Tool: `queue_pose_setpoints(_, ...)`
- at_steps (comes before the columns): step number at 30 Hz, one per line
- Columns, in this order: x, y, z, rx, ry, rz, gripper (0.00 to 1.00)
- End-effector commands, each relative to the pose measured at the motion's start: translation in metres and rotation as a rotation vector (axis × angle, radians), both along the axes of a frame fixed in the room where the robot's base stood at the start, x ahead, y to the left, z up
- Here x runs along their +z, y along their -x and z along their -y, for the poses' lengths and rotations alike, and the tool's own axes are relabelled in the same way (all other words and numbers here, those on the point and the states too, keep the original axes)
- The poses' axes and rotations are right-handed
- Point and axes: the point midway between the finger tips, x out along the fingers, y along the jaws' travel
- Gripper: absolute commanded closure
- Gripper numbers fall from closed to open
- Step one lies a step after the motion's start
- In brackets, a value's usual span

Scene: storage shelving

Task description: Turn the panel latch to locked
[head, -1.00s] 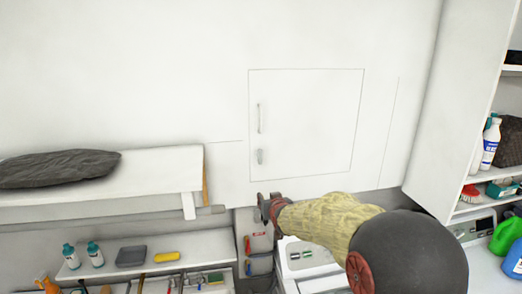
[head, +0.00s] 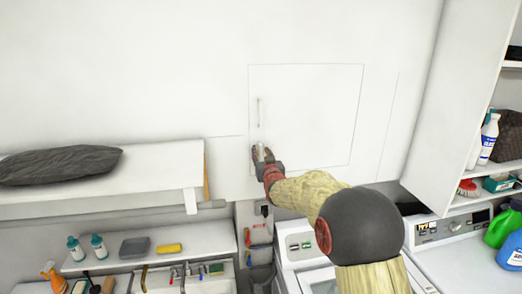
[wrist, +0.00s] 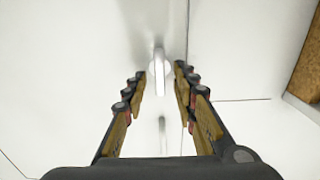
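The square white panel (head: 315,110) is set flush in the white wall and looks closed. It has a thin vertical handle (head: 259,112) near its left edge. The small pale latch (head: 261,152) is below that handle, partly hidden by my gripper (head: 262,154). In the wrist view, the latch (wrist: 159,70) points lengthwise down the picture between the fingertips of my gripper (wrist: 160,72). The fingers are open, one on each side, with a visible gap to the latch. A second pale bar (wrist: 162,135) shows lower between the fingers.
A white shelf (head: 120,180) with a dark folded cloth (head: 60,165) juts out at the left. Below are a bench with bottles (head: 98,246) and a washer (head: 310,250). Shelving with bottles (head: 488,138) stands at the right. The wall around the panel is clear.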

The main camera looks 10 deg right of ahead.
Motion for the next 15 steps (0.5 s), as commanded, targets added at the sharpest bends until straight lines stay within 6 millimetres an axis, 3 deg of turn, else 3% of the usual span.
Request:
queue_pose_setpoints(6,-0.0006,-0.0104,0.0,0.0,0.0,-0.001,0.72)
queue_pose_setpoints(15,-0.0007,-0.0109,0.0,0.0,0.0,-0.001,0.74)
